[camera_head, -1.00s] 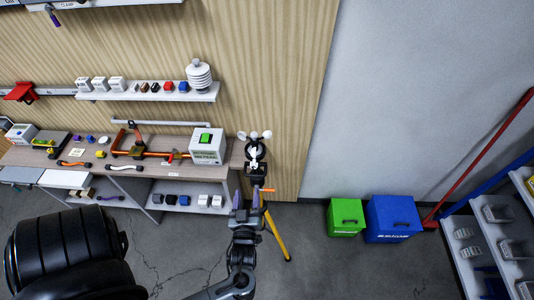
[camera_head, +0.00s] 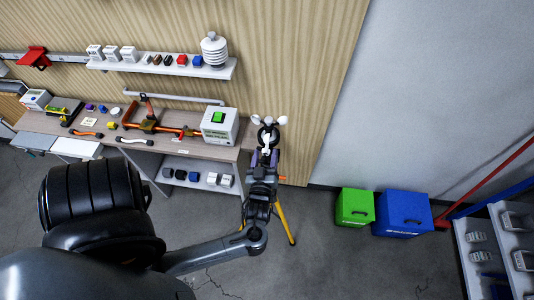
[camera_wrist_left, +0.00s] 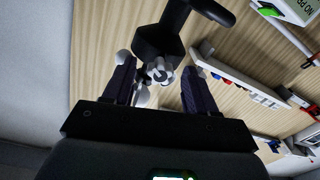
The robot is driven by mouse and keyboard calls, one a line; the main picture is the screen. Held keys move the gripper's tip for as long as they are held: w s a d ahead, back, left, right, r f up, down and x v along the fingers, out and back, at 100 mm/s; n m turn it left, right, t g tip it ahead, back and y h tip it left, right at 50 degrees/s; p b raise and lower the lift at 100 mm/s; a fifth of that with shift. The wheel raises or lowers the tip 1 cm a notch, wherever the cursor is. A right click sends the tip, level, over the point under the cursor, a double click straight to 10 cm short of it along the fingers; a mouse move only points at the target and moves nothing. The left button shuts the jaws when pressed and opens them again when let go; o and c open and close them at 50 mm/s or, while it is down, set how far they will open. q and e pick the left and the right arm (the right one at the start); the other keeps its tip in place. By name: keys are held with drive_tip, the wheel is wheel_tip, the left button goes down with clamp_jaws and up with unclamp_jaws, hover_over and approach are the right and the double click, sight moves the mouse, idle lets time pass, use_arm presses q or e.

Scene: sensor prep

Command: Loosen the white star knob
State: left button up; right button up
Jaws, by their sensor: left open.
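The white star knob (camera_wrist_left: 160,72) shows in the left wrist view, on a black mount (camera_wrist_left: 160,40) and between my two purple-grey fingers. My left gripper (camera_wrist_left: 155,85) is open, with a gap between each finger and the knob. In the head view the left gripper (camera_head: 264,160) is in front of the anemometer mount, and white cups (camera_head: 283,120) show just above it. The knob is small there and partly hidden by the gripper. My right gripper is not in view.
A yellow tripod leg (camera_head: 285,224) stands below the gripper. The workbench (camera_head: 200,150) with a white box (camera_head: 220,126) is to the left. Green (camera_head: 354,207) and blue (camera_head: 402,213) boxes are on the floor to the right. The floor between is clear.

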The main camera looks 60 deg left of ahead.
use_arm(q)
drive_tip(key=shift+c, duration=0.5)
drive_tip(key=c, duration=0.9)
drive_tip(key=shift+f+n+b, duration=0.3)
drive_tip(key=shift+n+b, duration=0.65)
drive_tip(key=shift+n, duration=0.15)
drive_tip(key=shift+c, duration=0.3)
drive_tip(key=shift+n+b, duration=0.35)
drive_tip(key=shift+n, duration=0.25)
drive_tip(key=shift+r+n, duration=0.25)
drive_tip(key=shift+n, duration=0.15)
drive_tip(key=o, duration=1.1)
drive_tip(key=shift+c, duration=0.2)
